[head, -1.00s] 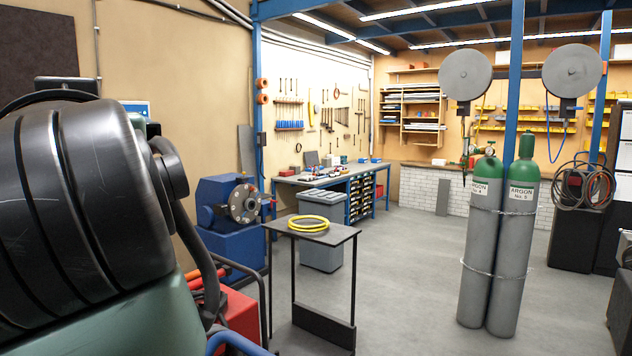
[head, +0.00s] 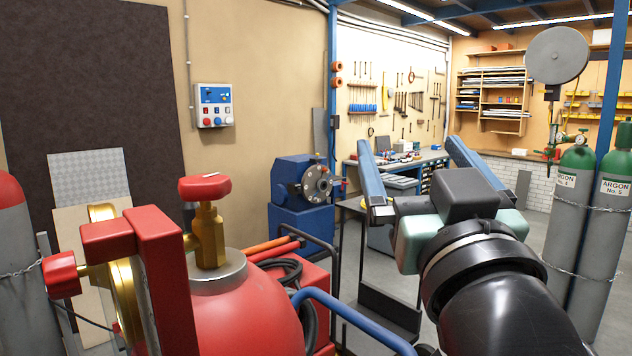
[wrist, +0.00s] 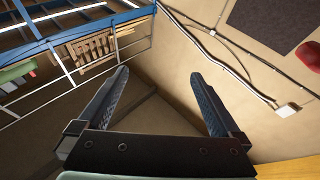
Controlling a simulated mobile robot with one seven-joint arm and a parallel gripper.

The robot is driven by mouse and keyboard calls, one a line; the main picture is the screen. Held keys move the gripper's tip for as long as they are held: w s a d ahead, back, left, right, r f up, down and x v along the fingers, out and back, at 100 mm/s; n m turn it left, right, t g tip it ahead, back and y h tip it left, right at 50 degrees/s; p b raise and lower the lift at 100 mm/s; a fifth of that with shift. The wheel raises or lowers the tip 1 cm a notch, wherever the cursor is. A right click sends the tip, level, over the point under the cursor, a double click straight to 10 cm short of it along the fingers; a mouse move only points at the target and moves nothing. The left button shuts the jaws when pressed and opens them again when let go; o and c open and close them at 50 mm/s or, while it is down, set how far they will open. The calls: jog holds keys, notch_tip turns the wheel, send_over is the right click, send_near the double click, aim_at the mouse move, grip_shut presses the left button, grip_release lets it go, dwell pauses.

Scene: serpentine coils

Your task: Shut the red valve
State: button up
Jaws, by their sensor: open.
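A red valve handle (head: 205,187) sits on a brass stem (head: 208,235) on top of a rounded red tank (head: 245,300), in the lower left of the head view. It stands close to me and nothing hides its handle. My gripper (head: 409,141) is raised to the right of the valve, well apart from it, with its two blue fingers spread and nothing between them. The wrist view shows the open fingers (wrist: 159,73) pointing towards wall and ceiling. A red shape (wrist: 308,56) is cut by that view's right edge; I cannot tell what it is.
A red block-shaped fitting with a brass ring (head: 150,270) stands close left of the valve. A blue tube (head: 350,318) curves right of the tank. A blue machine (head: 300,195) and a dark table (head: 390,315) stand behind. Argon cylinders (head: 572,220) stand at right.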

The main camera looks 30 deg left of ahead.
jog(key=w+a+f+n+g+y, duration=0.2)
jog(key=a+f+n+g+y, duration=0.1)
jog(key=a+g+y, duration=0.15)
jog(key=n+g+y+p, duration=0.25)
jog(key=n+g, duration=0.65)
jog(key=g, duration=0.7)
send_near(203, 177)
jog(key=shift+t+y, duration=0.25)
jog(key=shift+y, duration=0.15)
jog(key=a+p, duration=0.1)
jog(key=a, duration=0.2)
jog(key=a+f+p, duration=0.1)
jog(key=a+p, duration=0.1)
jog(key=a, duration=0.1)
jog(key=a+p, duration=0.2)
jog(key=a, duration=0.1)
jog(key=shift+s+f, duration=0.15)
jog(key=shift+s, duration=0.05)
jog(key=shift+a+f, duration=0.15)
jog(key=shift+a, duration=0.3)
